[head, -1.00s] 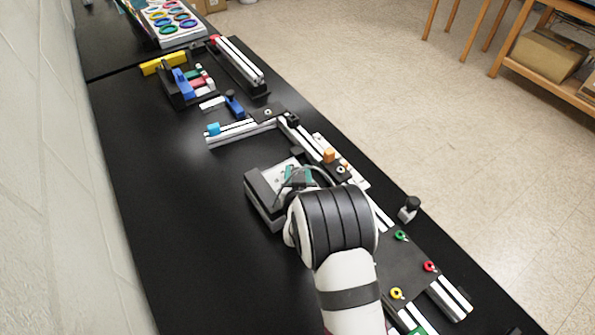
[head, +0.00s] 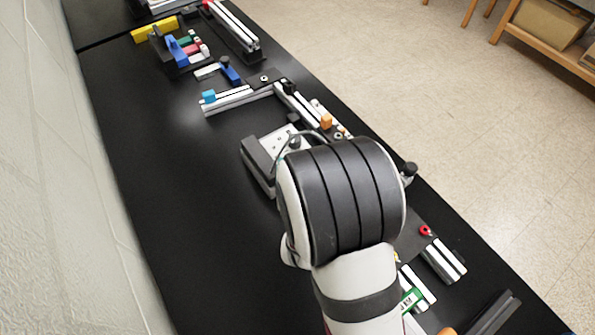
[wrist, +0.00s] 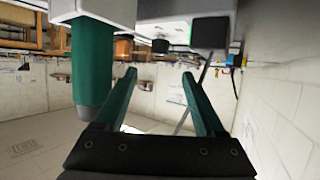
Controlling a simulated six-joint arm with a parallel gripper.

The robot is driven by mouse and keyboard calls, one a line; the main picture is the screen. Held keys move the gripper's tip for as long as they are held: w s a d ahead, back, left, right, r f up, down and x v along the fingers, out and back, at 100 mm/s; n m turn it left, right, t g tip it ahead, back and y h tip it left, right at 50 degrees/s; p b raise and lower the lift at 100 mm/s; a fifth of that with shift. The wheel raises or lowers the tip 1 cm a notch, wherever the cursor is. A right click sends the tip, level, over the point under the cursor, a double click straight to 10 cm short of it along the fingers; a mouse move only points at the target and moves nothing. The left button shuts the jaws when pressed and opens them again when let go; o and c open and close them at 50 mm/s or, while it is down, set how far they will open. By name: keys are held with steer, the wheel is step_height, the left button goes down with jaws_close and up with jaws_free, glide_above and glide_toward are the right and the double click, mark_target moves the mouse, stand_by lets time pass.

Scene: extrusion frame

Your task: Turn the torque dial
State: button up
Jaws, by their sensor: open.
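My gripper (wrist: 160,78) shows in the wrist view as two dark green fingers standing apart with nothing between them. In the head view my own wrist hides it. A dark grey box unit with a pale top plate (head: 278,142) sits on the black bench, just beyond my wrist. A small dark upright part and a curved cable are at its right side; I cannot tell whether this is the torque dial. In the wrist view, a green cylinder (wrist: 92,60) with a grey end is left of the fingers, and a grey body with a dark square (wrist: 210,30) is above them.
A black knob (head: 410,168) stands right of my wrist. A red ring (head: 425,230) is nearer. The bench left of the unit is clear.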

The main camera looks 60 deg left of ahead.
steer(key=shift+v, duration=1.8)
steer(key=a, duration=0.2)
steer(key=a+g+h, duration=0.1)
steer(key=a, duration=0.1)
steer(key=w+a+g, duration=0.1)
steer(key=a, duration=0.2)
steer(key=shift+m+h, duration=0.3)
steer(key=a+r+g+h, duration=0.1)
steer(key=a, duration=0.1)
steer(key=n+g+h, duration=0.1)
steer(key=g+h, duration=0.1)
steer(key=h, duration=0.3)
glide_toward(295, 138)
steer(key=x, duration=0.8)
steer(key=shift+a+f, duration=0.2)
steer(key=shift+f, duration=0.1)
jaws_close()
